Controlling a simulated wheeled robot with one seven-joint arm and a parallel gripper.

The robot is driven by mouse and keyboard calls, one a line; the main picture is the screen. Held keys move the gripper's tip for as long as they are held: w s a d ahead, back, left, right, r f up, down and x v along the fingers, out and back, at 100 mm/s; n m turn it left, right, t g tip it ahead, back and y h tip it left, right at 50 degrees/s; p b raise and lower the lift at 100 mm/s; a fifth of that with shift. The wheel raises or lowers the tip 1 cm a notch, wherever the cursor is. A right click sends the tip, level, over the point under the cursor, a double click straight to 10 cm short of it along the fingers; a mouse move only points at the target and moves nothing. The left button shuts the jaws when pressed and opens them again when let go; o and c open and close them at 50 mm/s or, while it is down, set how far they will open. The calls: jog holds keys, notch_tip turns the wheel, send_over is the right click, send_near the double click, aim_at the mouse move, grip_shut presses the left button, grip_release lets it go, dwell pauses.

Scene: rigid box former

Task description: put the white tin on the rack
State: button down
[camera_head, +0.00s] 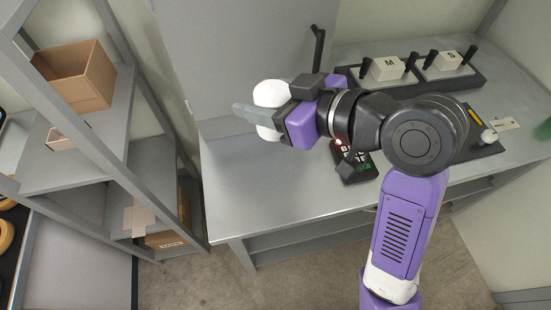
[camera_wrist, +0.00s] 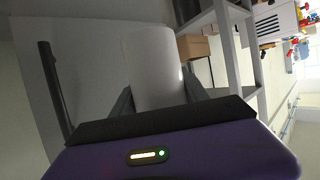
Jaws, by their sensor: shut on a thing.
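My gripper (camera_head: 262,108) is shut on the white tin (camera_head: 270,93) and holds it up in the air, above the left part of the steel bench. One finger crosses in front of the tin in the head view, hiding its middle. In the wrist view the tin (camera_wrist: 153,62) stands out as a smooth pale cylinder between the two dark fingers (camera_wrist: 157,98). The grey rack (camera_head: 75,165) stands left of the bench, with shelves at several heights. The tin is apart from the rack, to its right.
An open cardboard box (camera_head: 85,85) sits on an upper rack shelf, with smaller boxes below. Rack uprights line the near side. The steel bench (camera_head: 235,185) is bare at its left. It carries a black device (camera_head: 352,165) and blocks marked M (camera_head: 388,68) and S (camera_head: 445,62).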

jog(key=shift+w+f, duration=0.25)
jog(key=shift+w, duration=0.05)
notch_tip(320, 180, down, 19)
jog(key=shift+w+f, duration=0.1)
jog(key=shift+f, duration=0.1)
jog(key=shift+f+b, duration=0.2)
jog(key=shift+b, duration=0.2)
jog(key=c, duration=0.6)
grip_release()
jog(key=shift+o, duration=0.2)
jog(key=shift+r, duration=0.15)
jog(key=v, duration=1.2)
jog(key=shift+b, duration=0.3)
